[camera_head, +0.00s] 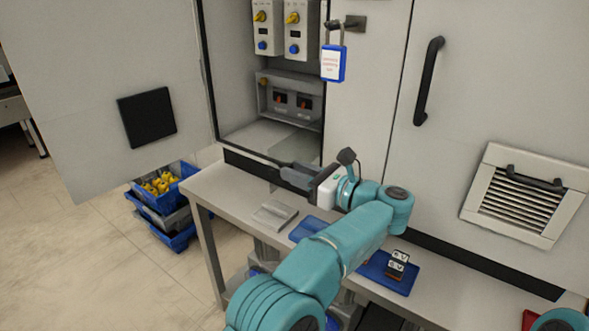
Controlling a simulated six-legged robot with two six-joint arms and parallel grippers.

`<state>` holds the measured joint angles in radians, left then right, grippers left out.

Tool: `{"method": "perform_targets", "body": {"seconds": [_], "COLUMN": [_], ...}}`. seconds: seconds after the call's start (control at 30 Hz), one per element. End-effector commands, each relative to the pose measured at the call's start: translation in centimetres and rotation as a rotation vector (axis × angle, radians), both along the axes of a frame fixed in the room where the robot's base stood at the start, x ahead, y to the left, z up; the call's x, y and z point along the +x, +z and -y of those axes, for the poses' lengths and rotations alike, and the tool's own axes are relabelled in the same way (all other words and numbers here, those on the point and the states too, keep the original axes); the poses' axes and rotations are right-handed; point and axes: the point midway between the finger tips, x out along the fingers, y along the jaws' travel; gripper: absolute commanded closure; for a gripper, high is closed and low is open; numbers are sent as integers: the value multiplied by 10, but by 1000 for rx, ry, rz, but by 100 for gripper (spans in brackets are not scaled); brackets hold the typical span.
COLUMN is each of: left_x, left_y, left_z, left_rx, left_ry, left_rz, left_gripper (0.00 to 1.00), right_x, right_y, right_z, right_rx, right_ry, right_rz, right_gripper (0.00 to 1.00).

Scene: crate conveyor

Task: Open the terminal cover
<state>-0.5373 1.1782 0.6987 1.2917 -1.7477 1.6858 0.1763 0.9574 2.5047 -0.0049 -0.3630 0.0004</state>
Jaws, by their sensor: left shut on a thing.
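A grey terminal unit (290,97) with two dark windows and red parts sits low inside the open cabinet. I cannot tell how its cover stands. My left gripper (290,174) is in front of the cabinet's lower opening, below the unit and above the bench. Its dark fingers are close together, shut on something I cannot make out. My left arm reaches up from the bottom of the picture and hides part of the bench. My right gripper is out of view; only a bit of teal arm shows at the bottom right.
A cabinet door (110,60) stands open at left. A blue lockout tag (333,64) hangs beside the opening. Blue crates (187,168) stand on the floor at left.

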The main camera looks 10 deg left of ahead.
Motion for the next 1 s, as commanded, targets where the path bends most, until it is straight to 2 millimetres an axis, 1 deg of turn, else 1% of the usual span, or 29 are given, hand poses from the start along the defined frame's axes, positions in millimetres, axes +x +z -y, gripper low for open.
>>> {"method": "perform_targets", "body": {"seconds": [0.03, 0.6, 0.63, 0.7, 1.0], "left_x": [0, 1, 1, 1, 1], "left_y": [4, 4, 4, 3, 2], "left_z": [0, -1, -1, -1, 0], "left_rx": [1, 2, 2, 1, 0], "left_ry": [1, 4, 4, 5, 6], "left_rz": [8, 8, 8, 8, 5], "left_gripper": [100, 100, 67, 48, 48], "right_x": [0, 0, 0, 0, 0], "right_y": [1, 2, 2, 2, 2], "right_z": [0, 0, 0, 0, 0], "right_rx": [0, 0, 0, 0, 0], "right_ry": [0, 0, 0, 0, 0], "right_rz": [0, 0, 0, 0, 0], "right_gripper": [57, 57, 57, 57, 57]}}
